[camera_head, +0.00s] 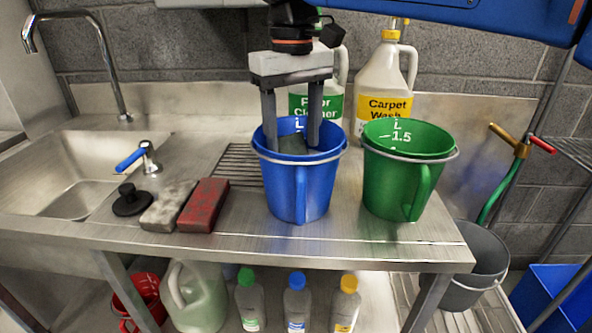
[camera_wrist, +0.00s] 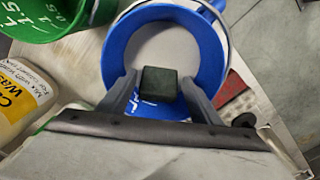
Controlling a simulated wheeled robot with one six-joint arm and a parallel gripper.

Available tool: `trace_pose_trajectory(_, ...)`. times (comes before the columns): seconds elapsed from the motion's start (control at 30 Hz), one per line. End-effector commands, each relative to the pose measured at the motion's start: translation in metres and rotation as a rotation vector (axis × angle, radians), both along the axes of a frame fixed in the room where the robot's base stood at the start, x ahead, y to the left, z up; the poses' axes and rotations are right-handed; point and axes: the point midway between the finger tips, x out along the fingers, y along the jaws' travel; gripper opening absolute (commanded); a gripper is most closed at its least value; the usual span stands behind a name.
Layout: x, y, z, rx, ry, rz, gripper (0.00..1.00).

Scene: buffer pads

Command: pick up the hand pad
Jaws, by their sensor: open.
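A dark green, block-shaped hand pad (camera_wrist: 159,84) is inside the blue bucket (camera_head: 301,193). In the head view only a dark part of the pad (camera_head: 293,147) shows over the rim. My gripper (camera_head: 292,142) points down into the bucket with its fingers apart. In the wrist view my gripper (camera_wrist: 161,88) has one finger on each side of the pad, with small gaps visible. The fingers reach below the rim in the head view. The pad's lower part is hidden.
A green bucket (camera_head: 405,180) stands right beside the blue one. A grey pad (camera_head: 168,206) and a red pad (camera_head: 203,205) lie on the counter to the left. Floor cleaner and carpet wash (camera_head: 385,85) jugs stand behind. The sink (camera_head: 85,165) is at the left.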

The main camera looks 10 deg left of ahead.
Motion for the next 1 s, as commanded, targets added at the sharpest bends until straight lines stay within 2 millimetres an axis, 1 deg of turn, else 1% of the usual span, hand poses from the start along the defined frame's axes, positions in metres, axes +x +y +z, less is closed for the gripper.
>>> trace_pose_trajectory(0.1,0.001,0.0,-0.018,-0.001,0.002,0.0,0.58)
trace_pose_trajectory(0.2,0.001,0.0,-0.03,-0.001,0.002,0.0,0.58)
trace_pose_trajectory(0.3,0.001,0.0,-0.038,-0.001,0.002,0.0,0.58)
trace_pose_trajectory(0.57,0.001,0.0,-0.041,0.0,0.0,0.0,0.58)
trace_pose_trajectory(0.6,0.001,0.0,-0.041,0.0,0.0,0.0,0.55)
trace_pose_trajectory(0.67,0.001,0.0,-0.041,0.0,0.0,0.0,0.41)
trace_pose_trajectory(0.7,0.001,0.0,-0.041,0.0,0.0,0.0,0.32)
trace_pose_trajectory(0.73,0.001,0.0,-0.041,0.0,0.0,0.0,0.24)
trace_pose_trajectory(0.77,0.001,0.0,-0.041,0.0,0.0,0.0,0.23)
trace_pose_trajectory(0.8,0.001,0.0,-0.041,0.0,0.0,0.0,0.19)
trace_pose_trajectory(1.0,0.001,0.0,-0.04,0.0,0.0,0.0,0.19)
